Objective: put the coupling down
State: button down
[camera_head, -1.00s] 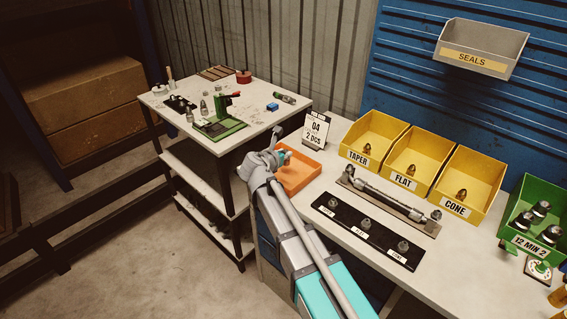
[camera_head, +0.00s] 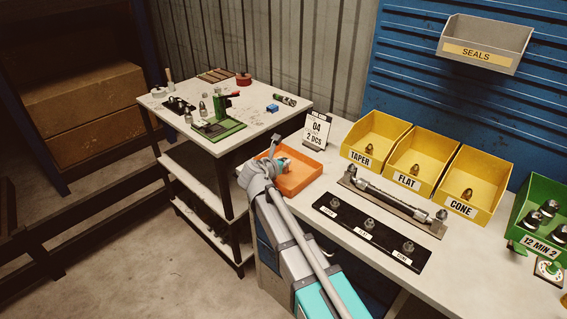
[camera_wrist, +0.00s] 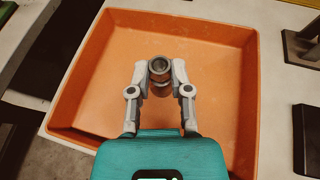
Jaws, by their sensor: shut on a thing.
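My gripper (camera_wrist: 160,78) is shut on a small grey metal coupling (camera_wrist: 159,66), held between its two fingertips. In the wrist view both are over the orange tray (camera_wrist: 200,28), with its walls around them. I cannot tell whether the coupling touches the tray floor. In the head view my gripper (camera_head: 277,157) is at the left part of the orange tray (camera_head: 302,181), and the coupling is too small or hidden to make out there.
Yellow bins (camera_head: 375,137), a hose assembly on a plate (camera_head: 395,206) and a black strip with fittings (camera_head: 350,228) lie to the right. A side table (camera_head: 255,120) with a green press stands to the left.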

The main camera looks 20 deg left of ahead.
jog(key=shift+f, duration=0.2)
jog(key=c, duration=0.6)
grip_release()
jog(key=shift+o, duration=0.2)
jog(key=shift+r, duration=0.25)
jog(key=shift+s+r, duration=0.1)
jog(key=shift+s, duration=0.15)
jog(key=p+v, duration=0.4)
jog(key=v, duration=0.7)
jog(key=shift+s+p, duration=0.2)
jog(key=shift+p, duration=0.15)
